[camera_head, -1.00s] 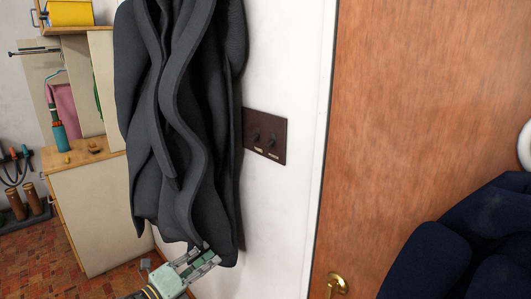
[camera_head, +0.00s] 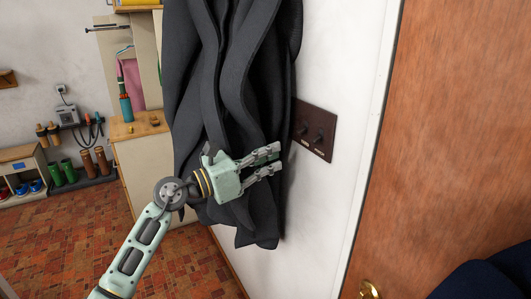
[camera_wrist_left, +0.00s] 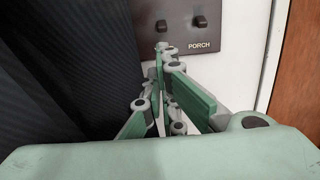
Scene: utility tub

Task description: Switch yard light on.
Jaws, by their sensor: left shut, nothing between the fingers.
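A dark brown switch plate (camera_head: 316,115) with two black switches is on the white wall beside the door. In the left wrist view the plate (camera_wrist_left: 180,12) shows a left switch (camera_wrist_left: 161,26) and a right switch (camera_wrist_left: 199,23) labelled PORCH. The left switch's label is hidden by my fingers in that view, and too small to read in the head view. My left gripper (camera_head: 278,161) is shut and empty, in front of the hanging coat, just left of and a little below the plate. I cannot tell whether it touches anything. My right gripper is not in view.
A dark grey coat (camera_head: 185,75) hangs close to the plate's left side. A brown door (camera_head: 450,130) with a brass knob (camera_head: 369,290) is at the right. A dark blue item (camera_head: 490,282) is at the lower right. A wooden cabinet (camera_head: 150,165) stands behind. The brick floor (camera_head: 60,245) is clear.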

